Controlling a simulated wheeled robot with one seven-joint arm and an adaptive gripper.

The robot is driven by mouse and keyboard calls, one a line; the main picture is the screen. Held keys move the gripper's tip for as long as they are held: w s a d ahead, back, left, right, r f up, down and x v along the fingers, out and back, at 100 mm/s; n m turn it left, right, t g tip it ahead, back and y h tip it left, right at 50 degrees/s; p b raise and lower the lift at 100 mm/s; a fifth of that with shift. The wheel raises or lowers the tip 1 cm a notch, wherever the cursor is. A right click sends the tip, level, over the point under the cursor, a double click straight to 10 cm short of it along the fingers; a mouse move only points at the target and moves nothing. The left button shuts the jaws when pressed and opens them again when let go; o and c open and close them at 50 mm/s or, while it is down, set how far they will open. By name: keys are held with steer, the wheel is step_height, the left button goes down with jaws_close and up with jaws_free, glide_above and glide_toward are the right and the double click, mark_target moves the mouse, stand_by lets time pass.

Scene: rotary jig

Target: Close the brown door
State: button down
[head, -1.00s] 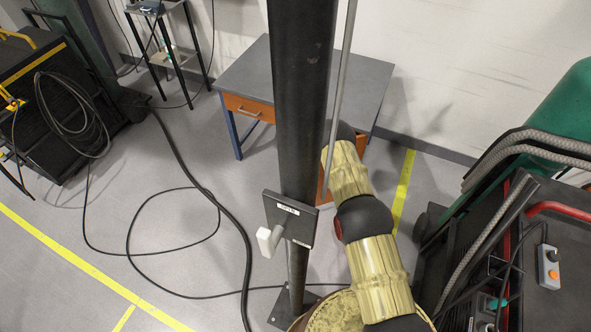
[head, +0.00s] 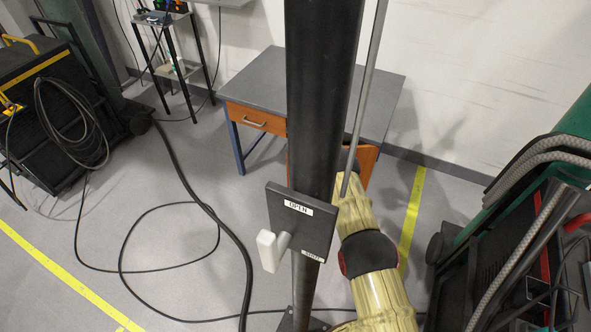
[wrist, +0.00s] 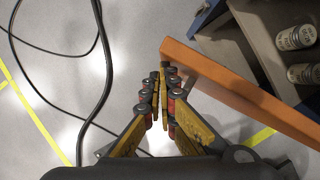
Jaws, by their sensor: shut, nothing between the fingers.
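The brown door (wrist: 240,95) stands open in the wrist view, its top edge running from centre to lower right. It belongs to a grey desk cabinet (wrist: 255,40), whose inside shows two cans. My gripper (wrist: 164,72) is shut and empty, with its fingertips right beside the door's free end at the left. I cannot tell whether they touch it. In the head view a brown panel (head: 364,164) shows under the grey desk (head: 262,82), partly behind my arm and a dark post. My gripper is hidden there.
The dark post (head: 318,110) with a white-handled switch plate (head: 318,222) stands in front of the desk. A black cable (head: 185,170) loops over the floor at left. Black and green machinery (head: 500,240) stands at right. A closed brown drawer (head: 256,118) faces the left floor.

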steer(key=shift+m, duration=0.7)
steer(key=w+b, duration=0.5)
steer(key=b, duration=0.6)
steer(key=shift+w+a+b, duration=0.1)
steer(key=shift+w+b, duration=0.15)
steer(key=shift+b, duration=0.05)
steer(key=shift+w+h, duration=0.1)
steer(key=shift+h, duration=0.2)
steer(key=shift+r, duration=0.25)
